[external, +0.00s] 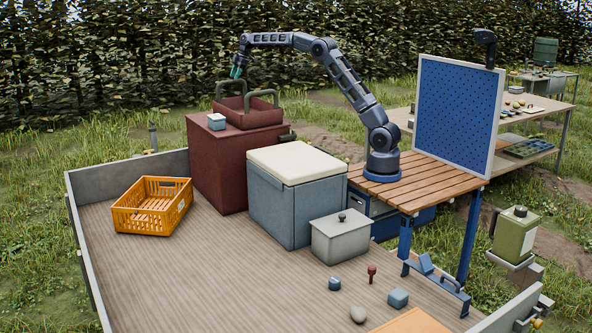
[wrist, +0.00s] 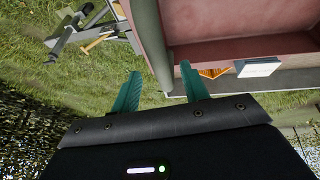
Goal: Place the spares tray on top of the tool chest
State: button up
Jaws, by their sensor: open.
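The dark red tray (external: 256,119) with two upright green-grey handles, which looks like the spares tray, sits on top of the tall red-brown chest (external: 228,170). That chest seems to be the tool chest. My gripper (external: 236,72) is open and empty, pointing down at the tray's left handle (external: 229,84). In the wrist view my gripper's teal fingertips (wrist: 160,70) are apart, with a handle bar (wrist: 148,30) between or just beyond them. I cannot tell whether they touch it. The tray's reddish inside (wrist: 225,25) shows at the upper right.
A small blue-white box (external: 216,121) is on the chest's front corner, beside the tray. A cream-lidded blue cooler (external: 297,195) and a grey lidded box (external: 341,238) stand to the right. An orange crate (external: 152,206) lies left. The bed's front middle is clear.

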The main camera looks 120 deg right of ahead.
jog(key=d+v, duration=0.1)
jog(key=v, duration=0.6)
jog(key=w+a+r, duration=0.2)
jog(key=w+a, duration=0.1)
jog(key=a, duration=0.5)
jog(key=w+a+r, duration=0.2)
jog(key=w+a, duration=0.2)
jog(key=a, duration=0.4)
jog(key=w+a+r, duration=0.2)
jog(key=w+a, duration=0.1)
jog(key=a, duration=0.5)
jog(key=s+a, duration=0.1)
jog(key=a, duration=2.5)
jog(key=s+a+f, duration=0.2)
jog(key=s+a, duration=0.2)
jog(key=a, duration=0.3)
jog(key=s+a+f+y, duration=0.1)
jog(key=s+a+f, duration=0.15)
jog(key=a, duration=0.35)
jog(key=s+a+f, duration=0.2)
jog(key=s+a, duration=0.2)
jog(key=a, duration=0.3)
jog(key=s+a+f, duration=1.1)
jog(key=s+f, duration=0.1)
jog(key=s, duration=0.3)
